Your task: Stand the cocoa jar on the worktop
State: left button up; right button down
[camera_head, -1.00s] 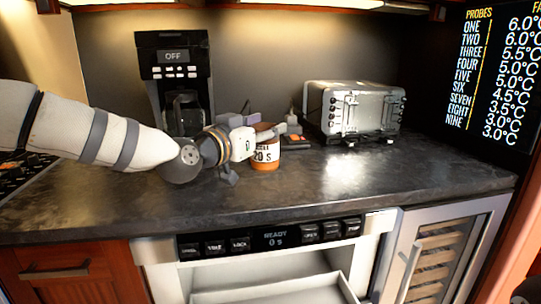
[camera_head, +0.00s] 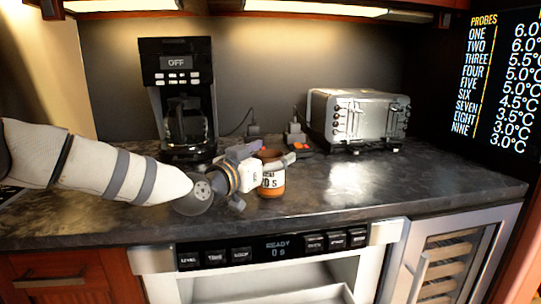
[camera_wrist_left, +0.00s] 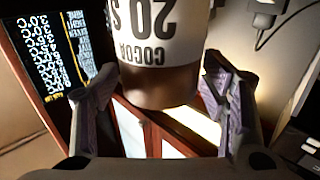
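The cocoa jar (camera_head: 272,178), brown with a white label, is upright over the front middle of the worktop (camera_head: 350,205). Its base appears at or very near the worktop; I cannot tell whether it touches. My left gripper (camera_head: 265,178) reaches it from the left, with a finger on either side. In the left wrist view the jar (camera_wrist_left: 160,85) shows upside down between the fingertips, which meet its sides, so the gripper looks shut on it. My right gripper is not in view.
A black coffee maker (camera_head: 178,95) stands behind my left arm. A silver toaster (camera_head: 360,118) stands at the back right. The worktop right of the jar is clear. Below the front edge is the microwave drawer (camera_head: 270,285), pulled open.

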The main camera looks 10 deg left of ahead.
pick_arm(q)
jog(key=shift+s+r, duration=0.1)
jog(key=shift+r, duration=0.2)
jog(key=p+v, duration=0.2)
jog(key=v, duration=0.9)
jog(key=shift+s+a, duration=0.2)
jog(key=shift+s, duration=0.15)
jog(key=shift+f, duration=0.15)
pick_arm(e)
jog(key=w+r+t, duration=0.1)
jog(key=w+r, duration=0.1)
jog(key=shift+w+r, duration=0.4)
